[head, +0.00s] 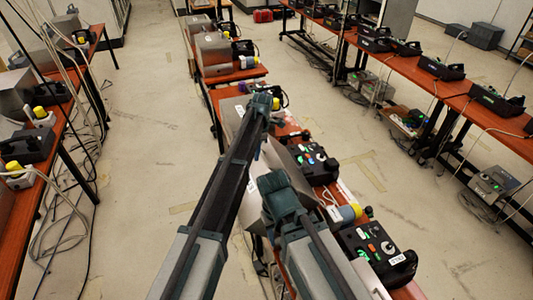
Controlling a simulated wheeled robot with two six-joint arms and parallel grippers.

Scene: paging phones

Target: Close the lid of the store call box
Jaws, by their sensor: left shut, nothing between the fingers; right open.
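A black call box (375,250) with knobs, green lights and a small white label that looks like STORE sits at the lower right of the bench row in the head view. A grey metal panel (251,212), apparently an open lid, shows beside my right gripper; my arms hide much of it, and I cannot tell which box it belongs to. My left gripper (262,106) is shut and empty, up above the bench near another grey panel (231,113). My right gripper (277,187) is open and close to the panel edge; contact cannot be told.
Another black control box (315,162) stands farther along the same bench. Benches with more phones line the left (45,165) and right (440,82). The floor aisle (150,150) on the left is clear.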

